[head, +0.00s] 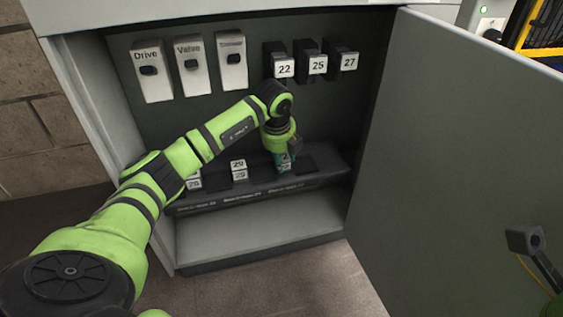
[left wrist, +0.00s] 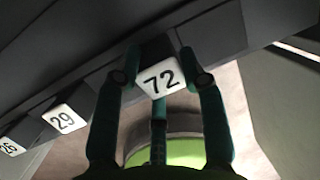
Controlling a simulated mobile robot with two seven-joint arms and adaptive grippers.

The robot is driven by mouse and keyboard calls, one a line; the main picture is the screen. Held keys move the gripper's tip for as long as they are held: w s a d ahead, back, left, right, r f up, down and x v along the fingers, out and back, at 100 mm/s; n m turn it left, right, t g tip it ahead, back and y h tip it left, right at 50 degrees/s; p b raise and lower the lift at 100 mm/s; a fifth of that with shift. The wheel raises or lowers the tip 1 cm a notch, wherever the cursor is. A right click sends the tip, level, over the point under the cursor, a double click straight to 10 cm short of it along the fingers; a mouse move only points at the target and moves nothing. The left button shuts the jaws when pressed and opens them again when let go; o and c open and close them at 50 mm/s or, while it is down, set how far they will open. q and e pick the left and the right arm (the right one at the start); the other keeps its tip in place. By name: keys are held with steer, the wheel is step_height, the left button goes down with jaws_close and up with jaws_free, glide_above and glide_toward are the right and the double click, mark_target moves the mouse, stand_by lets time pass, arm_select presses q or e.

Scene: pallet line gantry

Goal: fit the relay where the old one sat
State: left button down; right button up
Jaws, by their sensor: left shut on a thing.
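My left gripper (head: 285,160) reaches into the open cabinet, down at the lower dark rail. In the head view the fingers mostly hide this relay. It is at the rail, but I cannot tell whether it is fully seated. The relay labelled 29 (head: 238,168) stands in the rail to its left and also shows in the left wrist view (left wrist: 63,122).
Upper row: relays 22 (head: 284,68), 25 (head: 318,65) and 27 (head: 349,62), beside grey Drive (head: 152,85) and Valve (head: 192,80) units. The relay labelled 26 (left wrist: 12,148) stands farther left on the rail. The open cabinet door (head: 450,150) bounds the right side.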

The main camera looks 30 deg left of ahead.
arm_select(q)
steer(key=c, duration=0.6)
jaws_free()
steer(key=shift+f, duration=0.25)
steer(key=shift+r, duration=0.1)
steer(key=shift+r, duration=0.1)
